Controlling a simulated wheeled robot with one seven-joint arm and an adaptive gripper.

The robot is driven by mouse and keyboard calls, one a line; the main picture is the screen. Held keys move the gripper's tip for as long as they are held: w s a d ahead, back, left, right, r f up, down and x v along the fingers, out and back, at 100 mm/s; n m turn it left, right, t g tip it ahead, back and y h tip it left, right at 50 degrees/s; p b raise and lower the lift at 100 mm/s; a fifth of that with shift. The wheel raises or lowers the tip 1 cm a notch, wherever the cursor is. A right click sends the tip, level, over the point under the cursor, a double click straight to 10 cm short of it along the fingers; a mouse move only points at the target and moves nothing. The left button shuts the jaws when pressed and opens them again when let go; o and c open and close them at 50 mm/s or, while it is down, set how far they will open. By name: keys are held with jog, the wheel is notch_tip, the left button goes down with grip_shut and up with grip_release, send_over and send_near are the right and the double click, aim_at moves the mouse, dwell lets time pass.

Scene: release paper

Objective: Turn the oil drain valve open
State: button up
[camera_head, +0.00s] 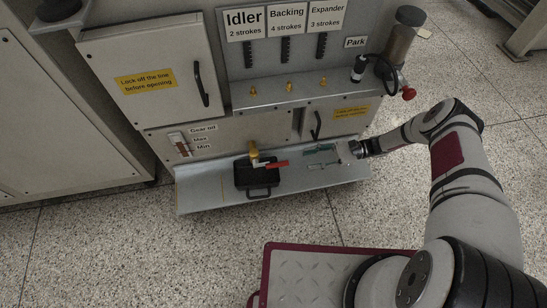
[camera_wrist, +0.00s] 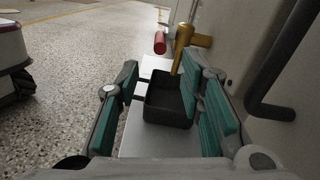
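The oil drain valve (camera_head: 254,152) is a brass fitting on the lower front of the machine, with a red lever (camera_head: 277,164) pointing right in the head view. In the wrist view the brass valve (camera_wrist: 184,44) is ahead, with the red lever's end (camera_wrist: 160,42) to its left. A black drain tray (camera_head: 243,177) with a handle sits below the valve; it also shows in the wrist view (camera_wrist: 166,112). My gripper (camera_head: 309,157) is to the right of the lever, apart from it. Its green-padded fingers are open and empty, also in the wrist view (camera_wrist: 160,82).
The tray stands on a grey metal ledge (camera_head: 205,192) along the machine's foot. A dark door handle (camera_head: 317,125) is above my gripper and shows close at the right in the wrist view (camera_wrist: 275,75). Clear speckled floor (camera_head: 130,245) lies in front.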

aim_at(274, 164)
jog(key=b+x, duration=0.2)
jog(key=x, duration=1.1)
jog(key=shift+a, duration=0.25)
jog(key=shift+s, duration=0.1)
grip_shut()
